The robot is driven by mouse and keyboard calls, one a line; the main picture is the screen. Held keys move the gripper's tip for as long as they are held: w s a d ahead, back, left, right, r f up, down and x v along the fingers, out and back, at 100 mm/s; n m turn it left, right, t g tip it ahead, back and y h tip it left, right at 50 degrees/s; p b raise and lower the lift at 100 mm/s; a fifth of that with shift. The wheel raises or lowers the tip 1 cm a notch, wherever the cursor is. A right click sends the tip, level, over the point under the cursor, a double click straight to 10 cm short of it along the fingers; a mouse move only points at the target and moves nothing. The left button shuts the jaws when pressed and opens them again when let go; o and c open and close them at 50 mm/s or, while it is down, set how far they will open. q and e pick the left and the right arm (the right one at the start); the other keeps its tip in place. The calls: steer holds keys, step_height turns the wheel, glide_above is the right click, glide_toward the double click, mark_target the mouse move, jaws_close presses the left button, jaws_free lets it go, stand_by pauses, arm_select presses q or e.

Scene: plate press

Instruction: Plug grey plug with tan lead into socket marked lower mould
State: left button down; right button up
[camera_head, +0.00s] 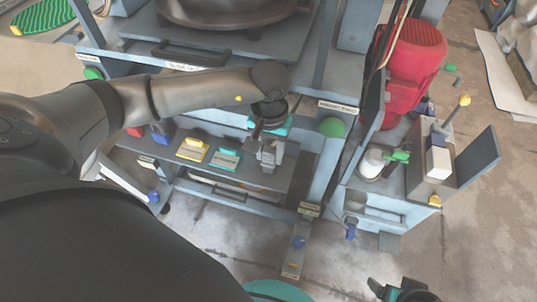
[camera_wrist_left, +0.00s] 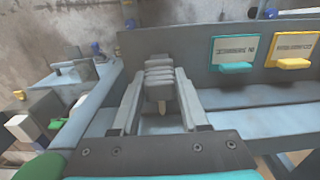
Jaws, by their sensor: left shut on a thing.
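My left gripper (camera_head: 269,158) is shut on a grey ribbed plug (camera_wrist_left: 158,80) at the front panel of the press. A short tan piece of lead (camera_wrist_left: 161,107) shows at the plug's near end. The plug's far end is hidden, so I cannot tell whether it sits in a socket. Beside it on the panel are a teal socket plate (camera_head: 226,159) and a yellow one (camera_head: 193,150); the wrist view shows them to the right, teal (camera_wrist_left: 232,50) then yellow (camera_wrist_left: 291,48). Their labels are too small to read. My right gripper (camera_head: 402,290) is at the bottom edge, partly cut off.
A green button (camera_head: 333,127) is on the press frame right of my left gripper. A red motor (camera_head: 411,62) and a side stand with a white-and-grey round part (camera_head: 373,163) and an upright plate (camera_head: 477,158) are further right. The floor (camera_head: 440,245) at lower right is clear.

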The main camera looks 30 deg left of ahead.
arm_select(q)
steer(key=shift+r, duration=0.1)
steer(key=shift+r+p, duration=2.1)
steer(key=shift+r, duration=1.1)
